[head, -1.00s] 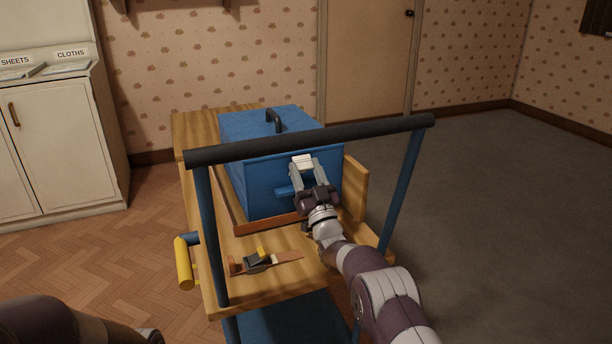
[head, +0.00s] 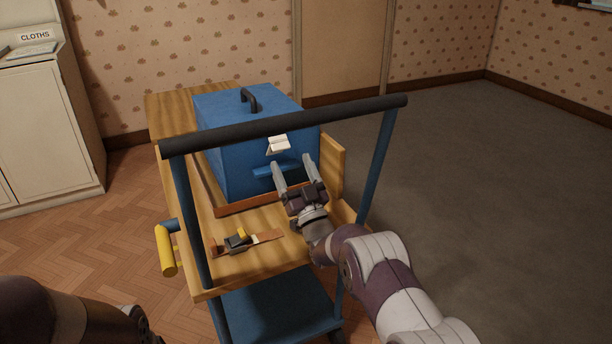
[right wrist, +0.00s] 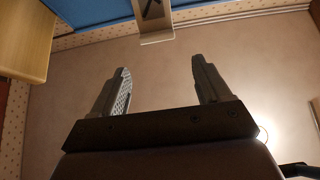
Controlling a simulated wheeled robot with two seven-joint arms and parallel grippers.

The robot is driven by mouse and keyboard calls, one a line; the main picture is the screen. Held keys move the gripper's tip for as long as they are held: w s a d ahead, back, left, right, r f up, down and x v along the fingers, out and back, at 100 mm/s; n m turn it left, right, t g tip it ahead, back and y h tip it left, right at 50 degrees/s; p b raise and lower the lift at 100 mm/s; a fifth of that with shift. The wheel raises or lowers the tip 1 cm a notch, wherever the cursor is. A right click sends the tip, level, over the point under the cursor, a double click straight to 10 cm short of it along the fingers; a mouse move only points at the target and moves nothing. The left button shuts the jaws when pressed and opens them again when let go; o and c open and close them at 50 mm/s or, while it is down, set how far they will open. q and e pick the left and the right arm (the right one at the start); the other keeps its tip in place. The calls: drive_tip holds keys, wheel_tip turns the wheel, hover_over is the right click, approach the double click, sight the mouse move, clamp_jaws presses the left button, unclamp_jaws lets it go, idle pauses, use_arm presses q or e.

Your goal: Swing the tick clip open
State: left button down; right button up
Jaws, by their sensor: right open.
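The white clip (head: 278,144) is on the upper front of the blue box (head: 228,165), its pale plate standing out from the front. In the right wrist view the clip (right wrist: 155,28) shows at the top as a pale plate with a dark mark, too cut off to read surely. My right gripper (head: 294,172) is open and empty, below and in front of the clip and apart from it. Its two spread fingers show in the wrist view (right wrist: 162,82) with nothing between them. Of my left arm only a part shows at the bottom left; its gripper is out of view.
The box stands on a wooden-topped trolley (head: 190,272) with a dark push bar (head: 290,126) across the near side. A blue bar handle (head: 264,172) is below the clip. A strap with a buckle (head: 238,242) lies on the trolley top. Floor on the right is free.

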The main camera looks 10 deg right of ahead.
drive_tip(key=s+d+p, duration=0.2)
drive_tip(key=s, duration=0.6)
drive_tip(key=shift+d, duration=0.3)
